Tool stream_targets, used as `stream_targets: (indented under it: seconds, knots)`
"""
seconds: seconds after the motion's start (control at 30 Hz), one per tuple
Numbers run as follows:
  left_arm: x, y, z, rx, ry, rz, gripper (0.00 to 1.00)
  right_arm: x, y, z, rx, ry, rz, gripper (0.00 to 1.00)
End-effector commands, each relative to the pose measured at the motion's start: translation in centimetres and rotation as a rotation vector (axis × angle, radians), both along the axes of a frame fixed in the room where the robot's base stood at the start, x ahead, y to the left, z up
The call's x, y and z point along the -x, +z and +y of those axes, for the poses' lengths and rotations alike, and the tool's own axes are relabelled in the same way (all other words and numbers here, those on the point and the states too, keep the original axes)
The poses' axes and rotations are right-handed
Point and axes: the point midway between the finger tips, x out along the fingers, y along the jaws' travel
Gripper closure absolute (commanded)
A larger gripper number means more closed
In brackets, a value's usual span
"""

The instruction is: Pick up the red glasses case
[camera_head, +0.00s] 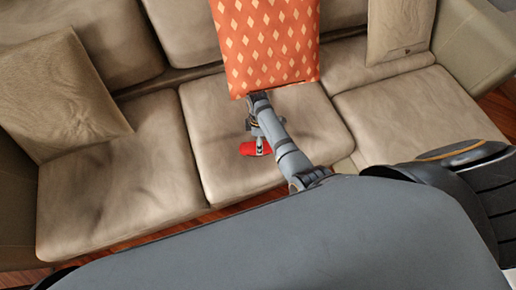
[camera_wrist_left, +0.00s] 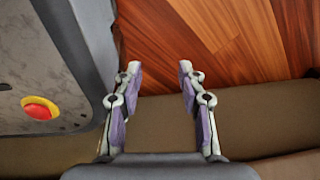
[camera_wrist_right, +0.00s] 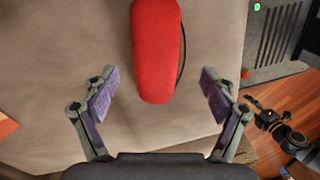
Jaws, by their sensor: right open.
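The red glasses case (camera_head: 250,148) lies on the middle seat cushion of the sofa, close to its front edge. In the right wrist view the red glasses case (camera_wrist_right: 157,50) is an elongated rounded shape, pointing away from the gripper. My right gripper (camera_wrist_right: 157,82) is open, its fingers spread to either side of the case's near end, with nothing held. In the head view my right gripper (camera_head: 259,146) is over the case and hides part of it. My left gripper (camera_wrist_left: 157,68) is open and empty, above the wooden floor and the sofa's edge.
The beige sofa (camera_head: 110,165) fills the head view. An orange patterned pillow (camera_head: 266,45) leans on the backrest behind my right gripper. Beige pillows stand at the left (camera_head: 60,100) and right (camera_head: 400,30). Wooden floor (camera_wrist_left: 240,40) shows in the left wrist view.

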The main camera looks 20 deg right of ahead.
Motion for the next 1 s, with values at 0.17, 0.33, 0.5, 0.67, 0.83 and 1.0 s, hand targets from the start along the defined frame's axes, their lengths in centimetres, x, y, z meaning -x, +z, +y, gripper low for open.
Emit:
stream_targets:
  seconds: [0.17, 0.33, 0.5, 0.67, 0.83, 1.0]
  knots:
    - [0.3, -1.3, 0.1, -0.001, 0.001, 0.007, 0.60, -0.1, -2.4, 0.0, 0.001, -0.001, 0.001, 0.15]
    - [-2.7, -1.1, 0.3, -0.005, 0.000, -0.011, 0.60, 0.1, -4.8, 0.1, 0.000, -0.001, 0.001, 0.15]
    - [-3.1, -0.9, 0.2, -0.003, 0.000, -0.010, 0.60, 0.1, -5.2, 0.1, 0.000, -0.002, -0.001, 0.15]
    - [-3.0, -0.9, 0.1, -0.003, 0.001, -0.010, 0.60, 0.1, -5.1, 0.1, 0.000, -0.002, -0.001, 0.21]
    - [-3.0, -0.9, 0.1, -0.002, 0.000, -0.010, 0.60, 0.1, -5.1, 0.1, 0.000, -0.002, -0.001, 0.44]
    - [-3.0, -0.9, 0.0, -0.002, 0.000, -0.009, 0.60, 0.1, -5.1, 0.1, 0.000, -0.001, -0.001, 0.67]
